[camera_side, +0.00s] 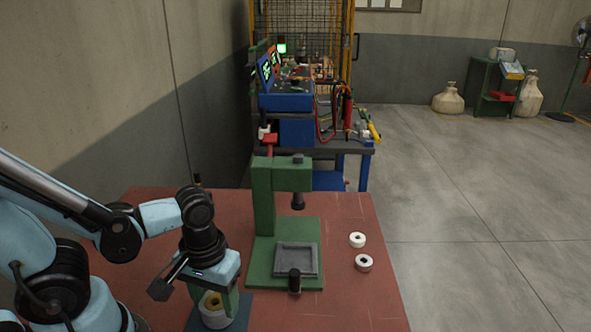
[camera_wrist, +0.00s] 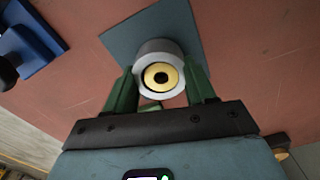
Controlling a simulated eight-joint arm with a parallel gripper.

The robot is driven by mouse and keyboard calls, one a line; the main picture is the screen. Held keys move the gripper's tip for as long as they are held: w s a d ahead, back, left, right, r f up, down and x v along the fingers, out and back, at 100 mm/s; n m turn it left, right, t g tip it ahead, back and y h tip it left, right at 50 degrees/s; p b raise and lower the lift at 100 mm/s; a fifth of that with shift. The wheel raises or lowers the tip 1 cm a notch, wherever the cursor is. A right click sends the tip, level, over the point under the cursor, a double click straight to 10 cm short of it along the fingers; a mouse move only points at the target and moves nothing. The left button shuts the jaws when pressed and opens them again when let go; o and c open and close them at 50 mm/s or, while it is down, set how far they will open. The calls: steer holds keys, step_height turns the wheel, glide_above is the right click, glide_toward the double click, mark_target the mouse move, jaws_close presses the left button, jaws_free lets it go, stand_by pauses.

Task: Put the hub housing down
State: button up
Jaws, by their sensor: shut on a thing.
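The hub housing is a pale grey cylinder with a brass ring and a dark bore in its middle. It shows in the wrist view (camera_wrist: 148,47) between the two green fingers of my gripper (camera_wrist: 162,82), and low in the side view (camera_side: 215,319). My gripper (camera_side: 212,298) points down and is shut on the housing, a finger on either side. A dark blue-grey square mat (camera_side: 241,316) lies under the housing, and also shows in the wrist view (camera_wrist: 120,42). Whether the housing's underside touches the mat I cannot tell.
A green press (camera_side: 264,205) with a grey square tray (camera_side: 280,262) stands right of my gripper on the red table (camera_side: 370,305). Two white rings (camera_side: 357,240) (camera_side: 364,263) lie further right. A blue block (camera_wrist: 40,50) shows at the wrist view's upper left.

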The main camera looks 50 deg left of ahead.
mark_target(215, 302)
steer(key=shift+f, duration=0.2)
steer(key=o, duration=1.3)
steer(key=shift+o, duration=0.2)
steer(key=shift+r, duration=6)
steer(key=w+a+m+t, duration=0.3)
steer(key=w+m+t, duration=0.3)
steer(key=w, duration=0.4)
steer(key=shift+w+f+t, duration=0.15)
steer(key=shift+t, duration=0.45)
steer(key=shift+a, duration=0.1)
